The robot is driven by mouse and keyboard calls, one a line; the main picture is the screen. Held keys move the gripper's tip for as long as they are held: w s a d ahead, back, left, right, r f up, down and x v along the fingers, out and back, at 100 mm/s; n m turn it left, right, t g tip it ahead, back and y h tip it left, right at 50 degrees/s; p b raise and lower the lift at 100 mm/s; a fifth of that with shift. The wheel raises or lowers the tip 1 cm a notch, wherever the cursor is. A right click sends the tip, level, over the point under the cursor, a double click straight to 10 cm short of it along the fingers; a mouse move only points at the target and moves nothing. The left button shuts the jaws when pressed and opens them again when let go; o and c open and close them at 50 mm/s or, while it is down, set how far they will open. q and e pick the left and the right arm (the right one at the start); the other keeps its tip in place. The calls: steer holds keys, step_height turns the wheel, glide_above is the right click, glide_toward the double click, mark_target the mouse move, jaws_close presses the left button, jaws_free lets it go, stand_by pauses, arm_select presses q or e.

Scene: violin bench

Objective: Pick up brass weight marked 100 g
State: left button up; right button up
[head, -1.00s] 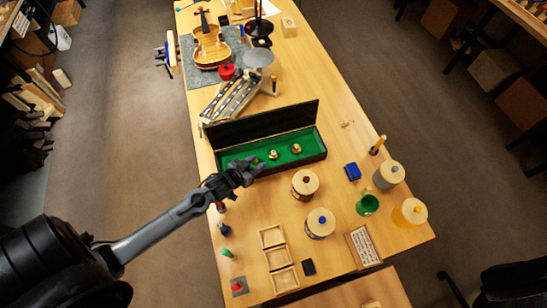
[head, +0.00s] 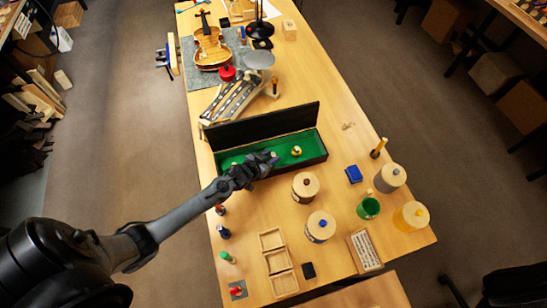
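A long dark case (head: 322,141) with a green lining lies open on the bench, its lid standing up at the back. Brass weights sit in it. One weight (head: 297,151) stands clear toward the right end. Another weight (head: 274,154) shows only its top just beyond my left gripper. The markings are too small to read, so I cannot tell which is 100 g. My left gripper (head: 269,163) is over the front edge of the case, right at the middle weight. It is too dark and small to tell whether its fingers are open or touching the weight. My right gripper is not in view.
Small wooden trays (head: 279,262) lie nearer. A violin (head: 210,50) lies at the far end.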

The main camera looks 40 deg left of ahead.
arm_select(q)
jaws_close()
stand_by(0.4)
